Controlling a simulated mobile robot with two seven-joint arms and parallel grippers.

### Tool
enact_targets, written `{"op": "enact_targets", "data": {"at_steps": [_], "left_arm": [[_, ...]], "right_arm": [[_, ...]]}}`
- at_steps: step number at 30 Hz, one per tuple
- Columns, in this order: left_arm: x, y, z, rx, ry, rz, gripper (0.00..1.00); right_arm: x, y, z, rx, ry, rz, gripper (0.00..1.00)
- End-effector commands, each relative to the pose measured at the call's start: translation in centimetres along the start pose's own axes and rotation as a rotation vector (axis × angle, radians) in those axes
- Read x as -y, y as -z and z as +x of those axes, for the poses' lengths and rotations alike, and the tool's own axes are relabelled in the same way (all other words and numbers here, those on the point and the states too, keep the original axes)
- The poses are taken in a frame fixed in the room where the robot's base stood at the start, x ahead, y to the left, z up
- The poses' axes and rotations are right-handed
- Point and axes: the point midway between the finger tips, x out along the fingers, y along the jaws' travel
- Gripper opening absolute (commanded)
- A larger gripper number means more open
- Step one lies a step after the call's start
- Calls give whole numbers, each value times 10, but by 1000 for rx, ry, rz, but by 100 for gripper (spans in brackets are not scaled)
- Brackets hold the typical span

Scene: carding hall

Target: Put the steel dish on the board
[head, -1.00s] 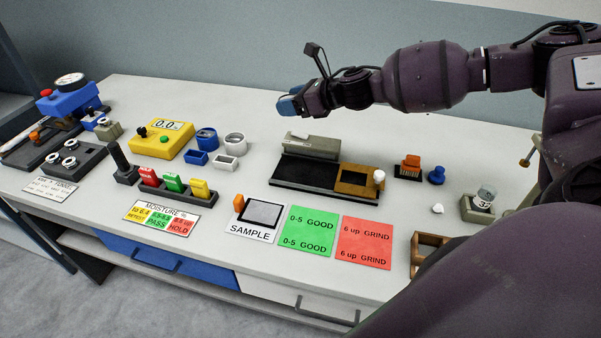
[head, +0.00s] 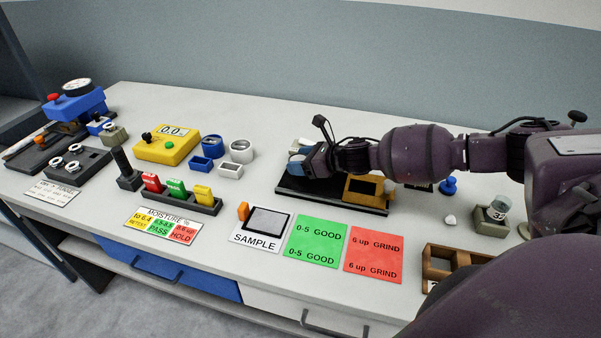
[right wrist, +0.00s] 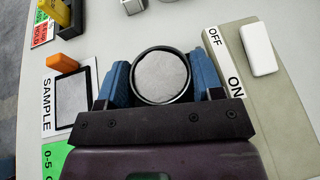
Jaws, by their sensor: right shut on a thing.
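In the right wrist view, the steel dish (right wrist: 160,77) is round, with a thin rim and a pale grey inside. It sits between the blue fingers of my right gripper (right wrist: 162,82), which is shut on it. In the head view, my right gripper (head: 297,164) is over the left back part of a black board (head: 305,192), and the dish is hidden there. I cannot tell how high the dish is. A black-framed grey pad (head: 268,221) lies on the SAMPLE card (head: 256,243); which of the two is the task's board is unclear. My left gripper is out of view.
A brass-coloured block (head: 362,190) stands on the black board's right part. An olive box (right wrist: 268,90) marked ON and OFF is right of the gripper. A yellow meter (head: 166,147) and small cups (head: 241,150) stand left. Green (head: 314,240) and red (head: 373,256) cards lie in front.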

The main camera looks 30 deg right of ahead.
Motion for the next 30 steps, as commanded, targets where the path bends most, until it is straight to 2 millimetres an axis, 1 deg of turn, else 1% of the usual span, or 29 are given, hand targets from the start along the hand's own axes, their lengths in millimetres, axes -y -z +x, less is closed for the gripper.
{"op": "enact_targets", "data": {"at_steps": [1, 3, 7, 10, 16, 21, 22, 24, 27, 30], "left_arm": [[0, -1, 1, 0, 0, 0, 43], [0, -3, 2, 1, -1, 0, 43], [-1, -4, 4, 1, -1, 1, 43], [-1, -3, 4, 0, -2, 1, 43], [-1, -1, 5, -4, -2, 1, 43], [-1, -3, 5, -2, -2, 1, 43], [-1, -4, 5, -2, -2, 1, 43], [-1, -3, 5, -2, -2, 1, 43], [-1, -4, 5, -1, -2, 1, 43], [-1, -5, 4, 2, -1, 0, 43]], "right_arm": [[-1, 8, 3, -2, -1, 4, 35], [-1, 19, 7, -3, -2, 5, 35], [-1, 32, 13, -2, -1, 2, 35], [-1, 35, 15, 0, -1, 2, 35], [-1, 35, 14, 0, -1, 1, 35], [-1, 39, 16, -1, -1, 1, 35], [-1, 39, 16, -2, -1, 1, 62], [-1, 38, 16, -1, -1, 1, 73], [-1, 38, 16, -1, -1, 1, 86], [-1, 38, 16, -1, -2, 1, 86]]}}
